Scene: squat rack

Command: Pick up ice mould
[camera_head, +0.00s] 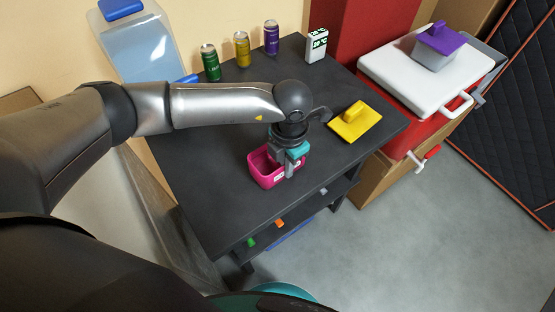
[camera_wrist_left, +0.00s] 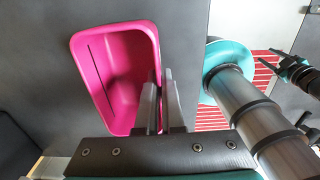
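A pink open tub, which looks like the ice mould (camera_head: 262,174), stands on the dark table near its front edge. In the left wrist view the empty pink tub (camera_wrist_left: 112,75) fills the upper left. My left gripper (camera_head: 284,172) points down at its right side. In that wrist view my left gripper's fingers (camera_wrist_left: 160,92) straddle the tub's right wall, one inside and one outside, close together on the rim. What looks like my right gripper (camera_wrist_left: 283,66) shows small and dark at the right edge of that view; its finger gap is unclear.
On the dark table (camera_head: 205,190) are a yellow handled lid (camera_head: 355,121), a green can (camera_head: 210,63), a yellow can (camera_head: 242,50), a purple can (camera_head: 271,38) and a white digital display (camera_head: 317,45). A red cooler (camera_head: 410,125) stands right. The table's left front is clear.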

